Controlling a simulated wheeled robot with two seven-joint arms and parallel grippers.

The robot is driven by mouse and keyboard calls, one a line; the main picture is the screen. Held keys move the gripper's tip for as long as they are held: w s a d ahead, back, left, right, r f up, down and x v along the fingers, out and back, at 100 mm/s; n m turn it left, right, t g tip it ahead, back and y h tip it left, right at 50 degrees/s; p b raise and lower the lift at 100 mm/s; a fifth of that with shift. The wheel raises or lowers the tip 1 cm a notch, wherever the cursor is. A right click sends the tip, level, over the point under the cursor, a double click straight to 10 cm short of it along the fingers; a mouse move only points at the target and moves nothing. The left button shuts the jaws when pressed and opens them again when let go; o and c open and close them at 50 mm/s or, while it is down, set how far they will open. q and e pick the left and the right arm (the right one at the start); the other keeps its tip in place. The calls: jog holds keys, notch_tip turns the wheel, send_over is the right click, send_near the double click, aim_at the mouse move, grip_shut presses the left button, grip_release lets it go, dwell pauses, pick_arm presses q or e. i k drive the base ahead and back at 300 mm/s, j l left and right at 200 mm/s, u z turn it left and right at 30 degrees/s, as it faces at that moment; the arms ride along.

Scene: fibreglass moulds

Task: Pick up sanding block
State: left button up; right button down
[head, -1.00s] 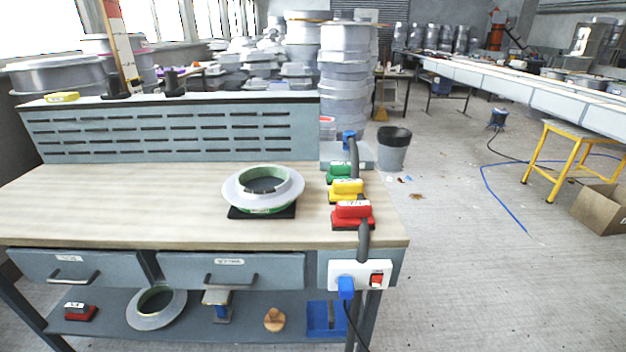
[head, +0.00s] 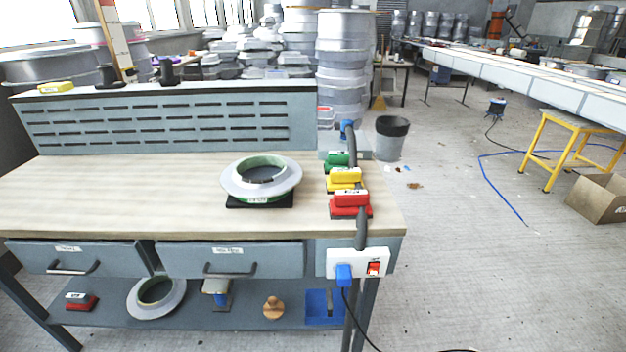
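Three sanding blocks stand in a row at the right end of the workbench: a red one (head: 350,204) nearest, a yellow one (head: 344,179) behind it, and a green one (head: 337,161) farthest back. Another red block (head: 80,301) lies on the lower shelf at the left, and a yellow block (head: 57,87) sits on top of the back panel. A dark hose runs close along the right side of the row and partly overlaps it. Neither of my grippers is in the head view.
A ring-shaped mould (head: 232,184) sits on a black pad mid-bench. The wooden bench top (head: 110,195) is clear to its left. A power socket box (head: 345,262) with a blue plug is on the bench's front right. A bin (head: 391,140) stands on the floor behind right.

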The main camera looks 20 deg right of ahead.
aim_at(339, 179)
jog(key=u, duration=0.25)
jog(key=l+u, duration=0.35)
jog(key=l, duration=0.3)
jog(key=l+u, duration=0.35)
jog(key=l, duration=0.3)
jog(key=k+l+u, duration=0.1)
jog(key=l+u, duration=0.25)
jog(key=l, duration=0.25)
